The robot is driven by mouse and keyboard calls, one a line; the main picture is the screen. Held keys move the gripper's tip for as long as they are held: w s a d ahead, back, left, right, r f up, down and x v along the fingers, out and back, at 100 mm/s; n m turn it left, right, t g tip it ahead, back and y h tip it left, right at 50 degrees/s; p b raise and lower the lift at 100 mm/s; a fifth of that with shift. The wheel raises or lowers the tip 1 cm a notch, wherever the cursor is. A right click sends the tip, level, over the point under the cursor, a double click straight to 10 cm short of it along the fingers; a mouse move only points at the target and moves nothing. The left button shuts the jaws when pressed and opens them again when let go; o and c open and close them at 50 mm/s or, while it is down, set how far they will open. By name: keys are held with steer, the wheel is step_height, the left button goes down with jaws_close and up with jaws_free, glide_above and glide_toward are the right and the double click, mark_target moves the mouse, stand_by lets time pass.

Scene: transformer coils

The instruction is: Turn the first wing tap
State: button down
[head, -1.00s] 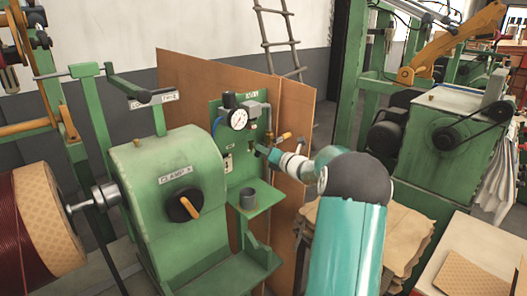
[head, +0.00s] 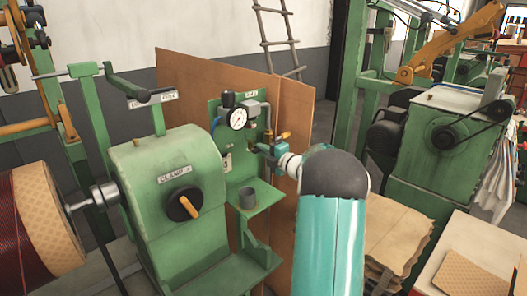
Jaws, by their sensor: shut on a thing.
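A green panel (head: 214,108) carries a round white gauge (head: 238,119) and thin pipework. My gripper (head: 263,148) is at the panel's right side, below and right of the gauge. It is shut on a small fitting at the pipework, which appears to be the wing tap. The fingers hide most of that tap, so its angle cannot be read. A small yellow fitting (head: 283,135) shows just above my gripper.
A green clamp machine (head: 165,165) with an orange-handled knob (head: 184,206) stands to the left. Brown boards (head: 190,75) stand behind the panel.

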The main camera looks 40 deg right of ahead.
steer(key=shift+m, duration=0.5)
steer(key=c, duration=1.5)
jaws_free()
steer(key=shift+o, duration=0.2)
steer(key=shift+s, duration=0.15)
steer(key=s, duration=1.3)
steer(key=shift+s+d, duration=0.15)
steer(key=shift+s, duration=0.1)
